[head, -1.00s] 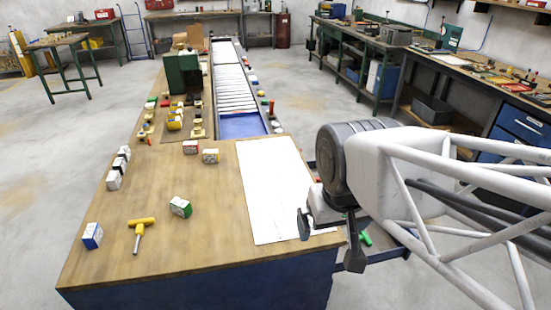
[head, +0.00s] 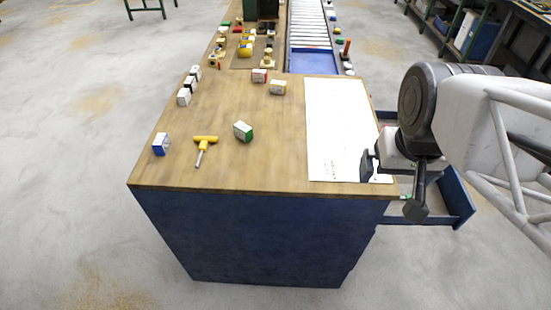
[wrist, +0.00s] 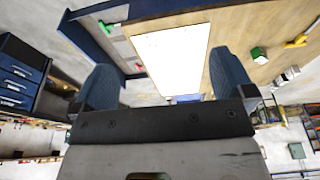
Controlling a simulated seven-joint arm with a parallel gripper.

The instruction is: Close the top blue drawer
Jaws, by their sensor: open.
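The blue drawer (head: 461,196) stands pulled out from the right side of the blue workbench (head: 250,235), partly hidden behind my arm. In the wrist view the open drawer (wrist: 84,38) is at the upper left, with a small green item inside. My gripper (head: 392,186) is at the workbench's near right corner, beside the drawer, with its fingers spread and nothing between them. One finger appears over the white sheet's corner and the other past the bench edge. In the wrist view the open gripper (wrist: 164,84) has a dark blue finger on each side; contact with the drawer cannot be told.
A white sheet (head: 340,125) lies on the wooden top near the gripper. A yellow-handled tool (head: 205,142), a green-and-white box (head: 243,131) and several small boxes lie to the left. A roller conveyor (head: 308,30) runs behind. The floor in front is clear.

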